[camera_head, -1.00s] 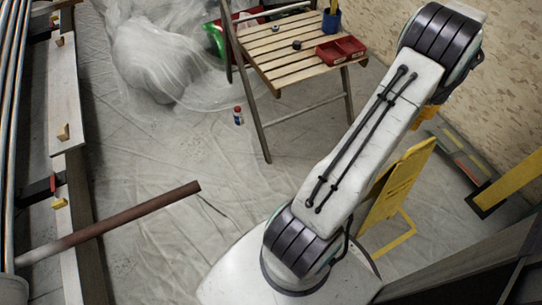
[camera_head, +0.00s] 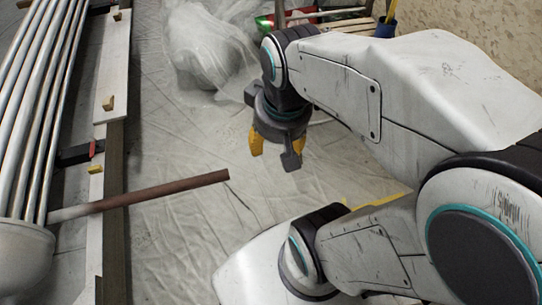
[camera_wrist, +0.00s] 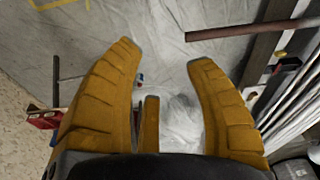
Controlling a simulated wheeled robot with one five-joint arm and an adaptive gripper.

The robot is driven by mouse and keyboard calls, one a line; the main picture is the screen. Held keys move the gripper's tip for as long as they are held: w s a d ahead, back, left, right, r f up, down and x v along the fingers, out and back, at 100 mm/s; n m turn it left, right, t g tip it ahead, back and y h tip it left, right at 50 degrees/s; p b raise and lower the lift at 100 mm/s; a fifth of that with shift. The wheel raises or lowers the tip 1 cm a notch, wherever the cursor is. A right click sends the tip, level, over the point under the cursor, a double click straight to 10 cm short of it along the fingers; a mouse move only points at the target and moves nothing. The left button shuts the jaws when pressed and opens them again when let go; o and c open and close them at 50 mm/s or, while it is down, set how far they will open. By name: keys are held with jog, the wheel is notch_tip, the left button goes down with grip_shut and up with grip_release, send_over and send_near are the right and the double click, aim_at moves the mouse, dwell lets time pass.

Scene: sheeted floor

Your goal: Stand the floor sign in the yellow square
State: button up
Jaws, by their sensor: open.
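My gripper (camera_head: 274,152) hangs over the sheeted floor near the middle of the head view. Its orange fingers are spread and empty, as the wrist view (camera_wrist: 165,55) shows. The floor sign is mostly hidden behind my arm; a small yellow strip (camera_head: 378,201) at the arm's lower edge may be part of it. A yellow outline (camera_wrist: 62,4) is cut off at the top left of the wrist view; I cannot tell whether it is the sign's frame or the yellow square. No full yellow square is visible. The gripper touches neither yellow thing.
A brown-ended pipe (camera_head: 150,193) juts in from the left, near long metal tubes (camera_head: 42,100). Plastic-wrapped goods (camera_head: 205,50) stand at the back. A blue cup (camera_head: 385,28) shows beyond my arm; a red tray (camera_wrist: 42,119) is left in the wrist view. Centre floor is open.

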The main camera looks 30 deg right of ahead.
jog(key=shift+s+a+f+n, duration=0.2)
jog(key=shift+s+a+n, duration=0.15)
jog(key=shift+s+a, duration=0.3)
jog(key=shift+s+a+f+n, duration=0.2)
jog(key=shift+s+a+n, duration=0.15)
jog(key=shift+s+a, duration=0.25)
jog(key=shift+r, duration=0.1)
